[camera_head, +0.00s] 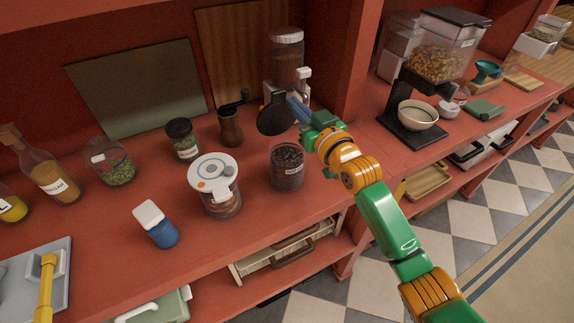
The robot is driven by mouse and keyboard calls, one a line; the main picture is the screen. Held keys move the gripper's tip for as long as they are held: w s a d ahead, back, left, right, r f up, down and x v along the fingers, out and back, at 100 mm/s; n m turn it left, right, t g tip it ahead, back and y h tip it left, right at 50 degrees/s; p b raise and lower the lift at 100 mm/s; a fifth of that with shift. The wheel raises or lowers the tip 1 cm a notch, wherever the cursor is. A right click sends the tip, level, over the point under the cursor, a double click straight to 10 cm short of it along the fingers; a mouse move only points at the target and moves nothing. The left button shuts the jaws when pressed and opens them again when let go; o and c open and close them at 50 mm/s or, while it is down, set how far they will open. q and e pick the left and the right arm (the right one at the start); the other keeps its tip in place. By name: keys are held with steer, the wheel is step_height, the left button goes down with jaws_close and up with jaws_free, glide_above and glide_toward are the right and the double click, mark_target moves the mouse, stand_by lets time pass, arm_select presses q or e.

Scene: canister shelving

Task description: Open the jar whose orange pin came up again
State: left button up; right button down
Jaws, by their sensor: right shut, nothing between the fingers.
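A glass jar (221,202) with brown contents stands mid-counter. Its white lid (213,169) is on and bears a blue-grey ring, an orange spot and a white front clasp. To its right stands a jar of dark contents (288,169) with a pale label. A round black disc (274,116) stands tilted behind and above this jar; I cannot tell whether it is the jar's lid. My right gripper (296,107) is shut and empty, its blue fingers beside the disc. Whether they touch it is unclear. My left gripper is out of view.
A tall dispenser (286,65) is behind my right gripper. A red upright (344,65) divides the shelving. The front counter is fairly clear.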

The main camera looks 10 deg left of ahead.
steer(key=shift+w+a+r, duration=0.2)
steer(key=shift+w+a, duration=0.05)
steer(key=shift+w, duration=0.05)
steer(key=s+d+r+p, duration=0.4)
steer(key=s+d+p, duration=0.2)
steer(key=s, duration=0.3)
steer(key=shift+d, duration=0.25)
stand_by(1.1)
